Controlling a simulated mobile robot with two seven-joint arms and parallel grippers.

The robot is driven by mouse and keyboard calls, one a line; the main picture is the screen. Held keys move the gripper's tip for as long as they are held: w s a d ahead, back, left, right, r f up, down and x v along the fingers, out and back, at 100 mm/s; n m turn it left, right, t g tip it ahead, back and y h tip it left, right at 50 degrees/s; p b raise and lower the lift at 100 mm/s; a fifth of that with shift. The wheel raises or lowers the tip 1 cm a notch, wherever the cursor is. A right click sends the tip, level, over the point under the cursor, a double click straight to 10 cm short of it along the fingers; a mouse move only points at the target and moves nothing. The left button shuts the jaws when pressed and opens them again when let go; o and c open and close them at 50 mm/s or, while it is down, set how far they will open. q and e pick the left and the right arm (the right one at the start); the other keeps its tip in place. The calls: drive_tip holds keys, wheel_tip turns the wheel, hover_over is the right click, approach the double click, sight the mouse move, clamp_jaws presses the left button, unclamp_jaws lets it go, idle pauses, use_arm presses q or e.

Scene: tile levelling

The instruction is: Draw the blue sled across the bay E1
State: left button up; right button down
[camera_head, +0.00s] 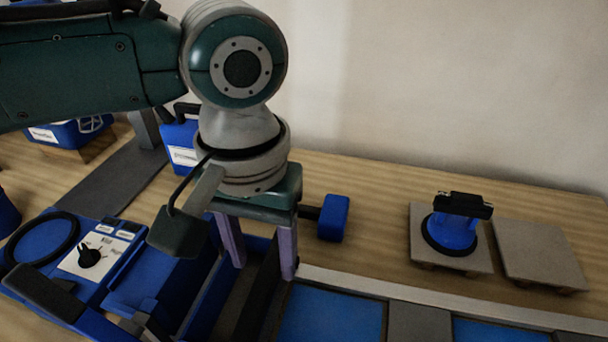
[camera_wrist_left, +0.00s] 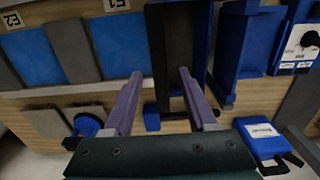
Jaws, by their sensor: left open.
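Bay E1 is a blue-floored bay (camera_head: 330,315) right of my left gripper; it also shows in the wrist view (camera_wrist_left: 120,45), by its E1 label. My left gripper (camera_head: 264,271) points down with its two purple fingers apart and empty. In the wrist view its fingertips (camera_wrist_left: 160,73) frame the near end of a long dark bar (camera_wrist_left: 170,45) with a blue side, beside E1. This bar appears to be part of the blue sled, but its outline is partly hidden by my arm. I cannot tell whether the fingers touch it. My right gripper is out of view.
A blue-headed mallet (camera_head: 333,217) lies behind the bays. A blue suction lifter (camera_head: 455,230) stands on a tile, with a bare tile (camera_head: 540,255) beside it. A blue box with a dial (camera_head: 90,255) is at left. A grey divider (camera_head: 418,322) borders E1.

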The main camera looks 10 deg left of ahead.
sight(266, 275)
use_arm(q)
drive_tip(key=shift+f+b, duration=0.35)
drive_tip(key=shift+f, duration=1.2)
clamp_jaws()
